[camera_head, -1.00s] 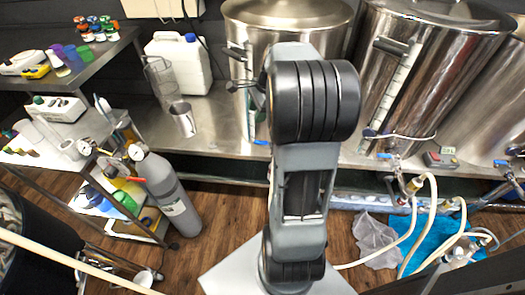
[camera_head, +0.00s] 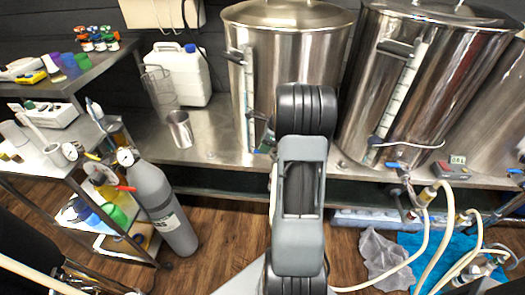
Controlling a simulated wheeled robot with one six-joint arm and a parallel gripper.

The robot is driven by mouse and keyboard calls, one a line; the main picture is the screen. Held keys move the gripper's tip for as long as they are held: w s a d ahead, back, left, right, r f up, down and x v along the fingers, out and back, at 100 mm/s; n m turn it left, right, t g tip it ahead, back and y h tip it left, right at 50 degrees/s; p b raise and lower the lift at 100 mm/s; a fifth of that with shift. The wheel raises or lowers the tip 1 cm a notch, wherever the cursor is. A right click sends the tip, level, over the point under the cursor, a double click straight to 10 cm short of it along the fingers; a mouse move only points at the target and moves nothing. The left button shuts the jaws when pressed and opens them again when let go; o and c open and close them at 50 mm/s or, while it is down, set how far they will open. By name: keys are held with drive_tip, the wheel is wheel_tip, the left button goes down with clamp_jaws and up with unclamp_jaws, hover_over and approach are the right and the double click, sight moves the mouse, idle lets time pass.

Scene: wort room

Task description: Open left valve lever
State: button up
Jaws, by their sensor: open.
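The left kettle (camera_head: 290,60) is a large steel vessel on the steel bench. The valve at its lower front is mostly hidden behind my arm; a small bit of blue and green shows beside the arm (camera_head: 265,148), and I cannot tell the lever's angle. My gripper (camera_head: 256,116) shows only as a small dark tip sticking out left of my arm's black joint, in front of the left kettle. It is open, and most of it is hidden. I cannot tell its distance from the lever; nothing shows held in it.
The middle kettle (camera_head: 425,80) has a blue valve lever (camera_head: 393,165) and pale hoses (camera_head: 430,235). A steel cup (camera_head: 180,129) and white jug (camera_head: 178,75) stand on the bench at left. A grey gas cylinder (camera_head: 160,200) stands on the floor at left. Floor ahead of the bench is partly clear.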

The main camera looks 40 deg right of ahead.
drive_tip(key=shift+x, duration=1.25)
drive_tip(key=shift+c, duration=0.3)
clamp_jaws()
